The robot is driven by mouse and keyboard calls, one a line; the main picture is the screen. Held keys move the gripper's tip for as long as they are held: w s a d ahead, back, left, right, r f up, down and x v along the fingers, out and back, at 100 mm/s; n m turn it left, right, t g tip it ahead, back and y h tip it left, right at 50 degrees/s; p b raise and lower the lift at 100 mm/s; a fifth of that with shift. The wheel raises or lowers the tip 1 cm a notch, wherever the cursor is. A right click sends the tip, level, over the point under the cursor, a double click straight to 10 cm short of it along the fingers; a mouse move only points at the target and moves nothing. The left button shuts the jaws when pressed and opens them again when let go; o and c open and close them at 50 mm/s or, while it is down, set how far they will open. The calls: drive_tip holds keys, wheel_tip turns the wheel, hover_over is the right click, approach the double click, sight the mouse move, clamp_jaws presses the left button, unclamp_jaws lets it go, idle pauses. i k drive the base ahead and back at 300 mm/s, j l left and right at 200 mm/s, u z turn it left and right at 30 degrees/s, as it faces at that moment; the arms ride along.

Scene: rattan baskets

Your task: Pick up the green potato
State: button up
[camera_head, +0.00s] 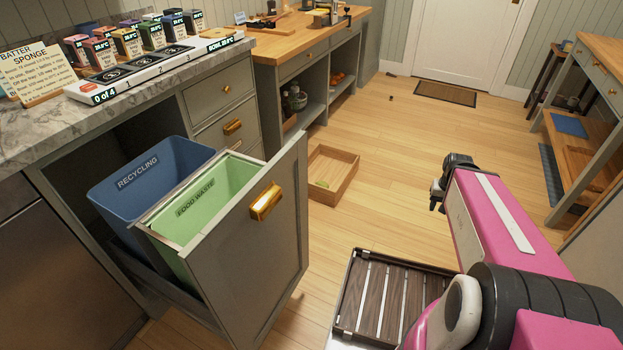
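An open pull-out cabinet holds a blue recycling bin (150,175) and a green food waste bin (200,205), left of the tray. Its front panel (255,255) juts toward the tray. A wooden bench (300,40) stands behind. Open floor lies beyond the tray toward the doormat (445,93).

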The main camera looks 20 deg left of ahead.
sight(321, 183)
drive_tip(key=i+l+u, duration=0.1)
drive_tip(key=i+u, duration=0.3)
drive_tip(key=i+l+u, duration=0.2)
drive_tip(key=u, duration=0.15)
drive_tip(key=i+l+u, duration=0.55)
drive_tip(key=u, duration=0.2)
drive_tip(key=i+l+u, duration=0.1)
drive_tip(key=l, duration=0.45)
drive_tip(key=i+l+u, duration=0.15)
drive_tip(key=l, duration=0.45)
drive_tip(key=i+l+u, duration=0.1)
drive_tip(key=i+l, duration=0.15)
drive_tip(key=l, duration=0.35)
drive_tip(key=i+l+u, duration=0.15)
drive_tip(key=l, duration=0.45)
drive_tip(key=l+u, duration=0.1)
drive_tip(key=l, duration=0.5)
drive_tip(key=k+l+u, duration=0.15)
drive_tip(key=l, duration=0.55)
drive_tip(key=i+l, duration=0.05)
